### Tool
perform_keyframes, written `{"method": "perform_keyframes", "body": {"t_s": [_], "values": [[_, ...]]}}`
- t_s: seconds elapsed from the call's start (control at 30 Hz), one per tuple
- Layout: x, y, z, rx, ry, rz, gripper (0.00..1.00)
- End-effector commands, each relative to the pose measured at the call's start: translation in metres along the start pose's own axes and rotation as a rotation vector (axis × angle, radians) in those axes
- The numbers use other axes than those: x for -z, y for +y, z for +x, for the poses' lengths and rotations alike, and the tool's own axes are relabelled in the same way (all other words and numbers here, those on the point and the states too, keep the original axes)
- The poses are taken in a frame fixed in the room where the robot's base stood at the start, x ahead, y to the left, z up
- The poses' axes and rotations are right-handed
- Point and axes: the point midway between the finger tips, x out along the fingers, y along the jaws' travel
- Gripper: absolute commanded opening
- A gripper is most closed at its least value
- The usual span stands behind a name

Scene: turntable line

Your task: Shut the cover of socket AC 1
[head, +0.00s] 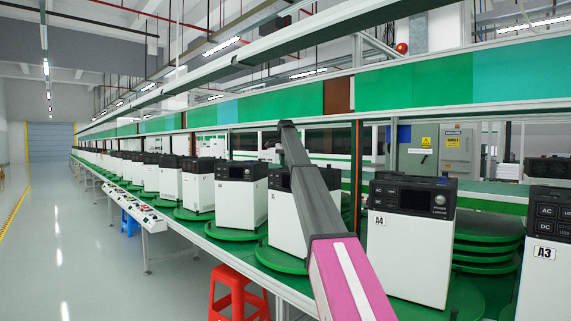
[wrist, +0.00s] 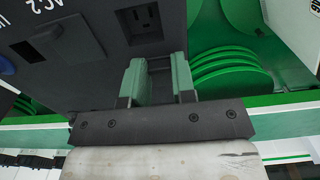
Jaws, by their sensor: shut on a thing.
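In the wrist view, the dark panel of a unit fills the upper left. An uncovered socket (wrist: 142,20) shows its slots at the top middle; I take it as AC 1, though its label is out of view. My gripper (wrist: 159,76) has its two green fingers just below this socket in the picture, apart, with a thin grey piece between them. This appears to be the socket's cover (wrist: 159,64), mostly hidden by the fingers. To the left, a second socket has its cover (wrist: 50,50) shut, near an upside-down AC 2 label. In the head view my gripper is hidden behind my arm.
Green round plates (wrist: 232,75) are stacked beside the unit. In the head view, white units with dark tops stand along a green line, including A4 (head: 407,250) and A3 (head: 545,270). A red stool (head: 238,292) stands by the line; the left aisle is clear.

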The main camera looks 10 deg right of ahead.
Motion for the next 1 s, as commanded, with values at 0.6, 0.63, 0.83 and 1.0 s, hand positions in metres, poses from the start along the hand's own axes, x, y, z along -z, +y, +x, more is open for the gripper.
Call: {"method": "perform_keyframes", "body": {"t_s": [0.6,0.63,0.83,1.0], "values": [[-0.059,-0.001,0.000,0.000,-0.003,-0.001,0.00],[-0.060,-0.001,0.000,0.000,-0.003,-0.002,0.00],[-0.059,0.000,0.000,0.000,-0.002,-0.001,0.51],[-0.058,0.000,0.000,0.000,-0.001,-0.001,0.51]]}}
